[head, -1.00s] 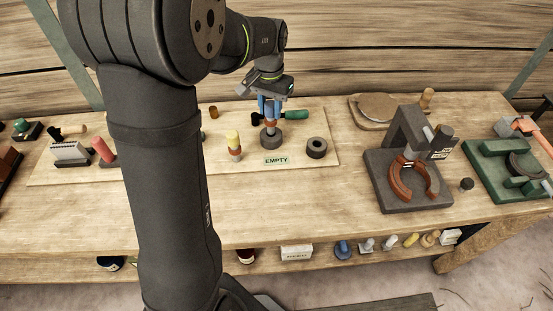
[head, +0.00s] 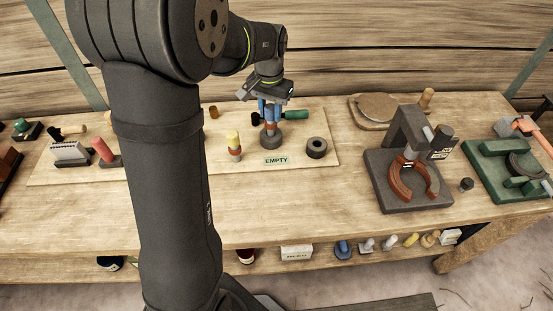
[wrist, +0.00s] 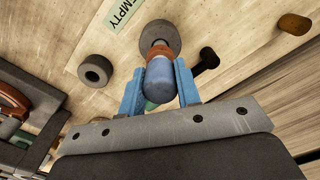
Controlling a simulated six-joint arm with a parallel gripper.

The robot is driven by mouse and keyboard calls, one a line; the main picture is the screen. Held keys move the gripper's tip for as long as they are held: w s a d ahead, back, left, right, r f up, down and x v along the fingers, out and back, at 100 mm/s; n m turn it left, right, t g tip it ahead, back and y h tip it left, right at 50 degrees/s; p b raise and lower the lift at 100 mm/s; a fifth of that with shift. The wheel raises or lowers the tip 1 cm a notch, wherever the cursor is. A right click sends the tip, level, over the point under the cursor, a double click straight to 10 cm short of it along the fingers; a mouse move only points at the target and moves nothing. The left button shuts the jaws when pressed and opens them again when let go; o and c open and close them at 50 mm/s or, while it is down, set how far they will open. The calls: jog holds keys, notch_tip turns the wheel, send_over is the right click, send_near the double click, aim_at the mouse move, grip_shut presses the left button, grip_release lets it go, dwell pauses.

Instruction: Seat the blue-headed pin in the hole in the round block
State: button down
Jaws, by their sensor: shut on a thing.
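My gripper (head: 270,109) points down over the board, its blue fingers shut on the blue-headed pin. In the wrist view, the pin's rounded blue head (wrist: 160,82) sits between the fingers, with an orange-brown collar (wrist: 161,45) beyond it. The collar also shows in the head view (head: 270,128). A dark round block (head: 271,141) is directly under the pin; it also shows in the wrist view (wrist: 155,32). The pin stands about upright over this block, its lower end hidden. I cannot tell how deep it sits. The block's hole is covered by the pin.
A second dark round block with an open hole (head: 316,148) stands to the right, beyond the EMPTY label (head: 276,160). A yellow-topped pin (head: 234,146) stands to the left. A green-handled tool (head: 294,115) lies close behind my gripper. A horseshoe stand (head: 408,180) is farther right.

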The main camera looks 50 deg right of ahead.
jog(key=shift+f, duration=1.4)
dwell(0.9)
jog(key=c, duration=1)
grip_release()
jog(key=shift+o, duration=0.2)
notch_tip(320, 180, up, 17)
jog(key=shift+r, duration=0.2)
jog(key=shift+a, duration=0.1)
